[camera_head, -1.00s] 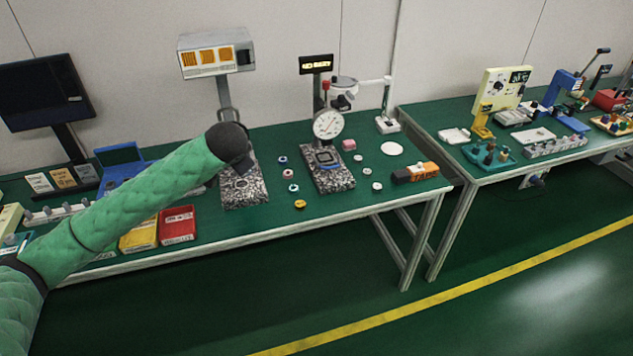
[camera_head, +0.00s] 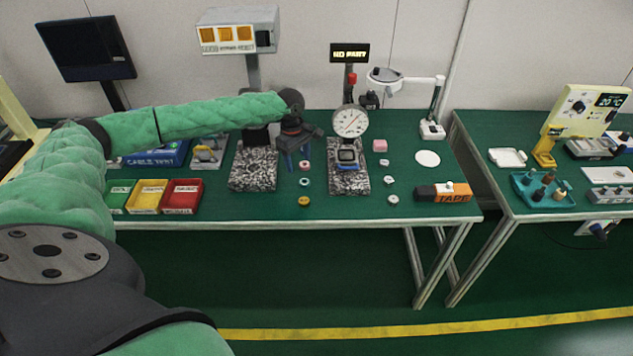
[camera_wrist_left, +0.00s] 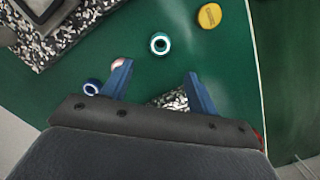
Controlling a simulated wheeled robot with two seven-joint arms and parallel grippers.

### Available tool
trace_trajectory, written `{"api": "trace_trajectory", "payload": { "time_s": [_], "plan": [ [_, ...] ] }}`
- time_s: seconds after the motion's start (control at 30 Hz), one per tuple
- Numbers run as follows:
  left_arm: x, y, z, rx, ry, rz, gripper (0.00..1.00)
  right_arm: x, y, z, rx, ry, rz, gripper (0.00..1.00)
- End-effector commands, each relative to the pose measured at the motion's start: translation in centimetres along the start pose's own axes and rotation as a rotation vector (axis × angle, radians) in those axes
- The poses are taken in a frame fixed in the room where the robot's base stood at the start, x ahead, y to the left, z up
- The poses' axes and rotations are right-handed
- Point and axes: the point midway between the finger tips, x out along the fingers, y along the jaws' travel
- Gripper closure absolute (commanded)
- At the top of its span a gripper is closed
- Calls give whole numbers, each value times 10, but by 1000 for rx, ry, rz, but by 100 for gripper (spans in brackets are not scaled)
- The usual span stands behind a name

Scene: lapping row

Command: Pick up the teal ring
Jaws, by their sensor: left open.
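The teal ring (camera_head: 304,182) lies flat on the green table, between a pink ring (camera_head: 305,166) and a yellow round piece (camera_head: 304,201). A blue ring (camera_wrist_left: 91,87) lies beside the left finger there, and the pink ring is partly hidden by that finger. My right gripper is not seen.
A speckled stone plate (camera_head: 253,170) stands left of the rings. Another (camera_head: 348,181), with a dial gauge (camera_head: 350,121), stands to their right.

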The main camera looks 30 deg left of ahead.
Motion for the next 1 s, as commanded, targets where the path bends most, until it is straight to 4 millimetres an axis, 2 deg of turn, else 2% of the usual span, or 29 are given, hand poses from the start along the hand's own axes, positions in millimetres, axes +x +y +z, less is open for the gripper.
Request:
{"api": "trace_trajectory", "payload": {
  "time_s": [0.1,0.3,0.43,0.77,1.0],
  "plan": [
    [0,2,3,-179,-18,10,40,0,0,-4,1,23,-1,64],
    [0,3,4,-350,-20,14,40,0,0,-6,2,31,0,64],
    [4,3,4,-378,-19,13,40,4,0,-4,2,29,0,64],
    [28,4,6,-376,-19,13,40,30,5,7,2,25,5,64],
    [46,4,10,-376,-18,13,40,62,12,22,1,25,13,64]
  ]
}}
